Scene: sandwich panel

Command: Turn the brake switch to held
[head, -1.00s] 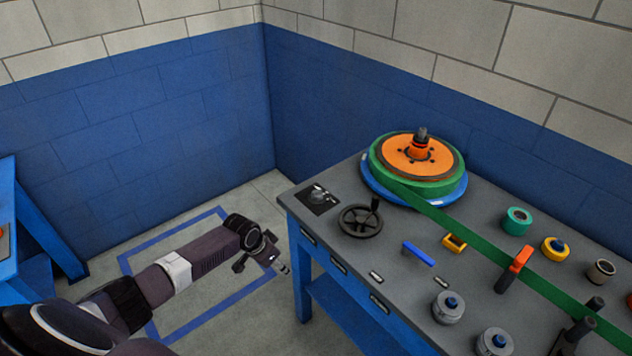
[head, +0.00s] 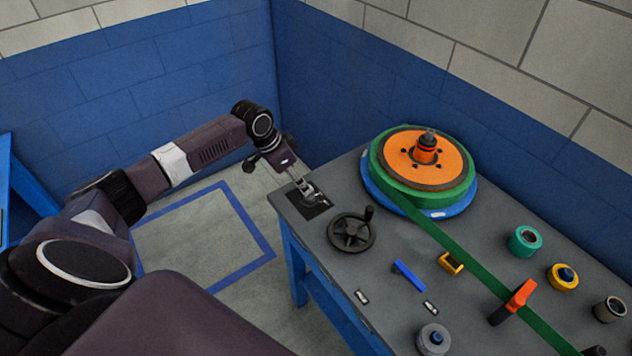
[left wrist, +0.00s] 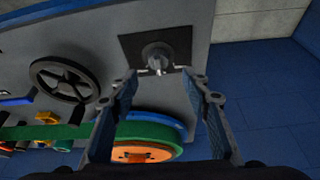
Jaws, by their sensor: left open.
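The brake switch is a grey knob on a black square plate (head: 317,208) at the near left corner of the grey table top. In the left wrist view the knob (left wrist: 157,54) stands on its dark plate with a small pale pointer. My left gripper (head: 304,188) is at the switch in the head view and partly hides the knob. In the left wrist view its fingers (left wrist: 163,80) are spread apart with nothing held, and the knob shows just beyond and between the tips. I cannot tell whether they touch it. My right gripper is not in view.
A black handwheel (head: 351,232) with an upright handle stands close to the switch. Behind it is an orange and green reel (head: 424,160) on a blue base, with a green strap (head: 462,253) running right. A blue bar (head: 408,275) lies on the table.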

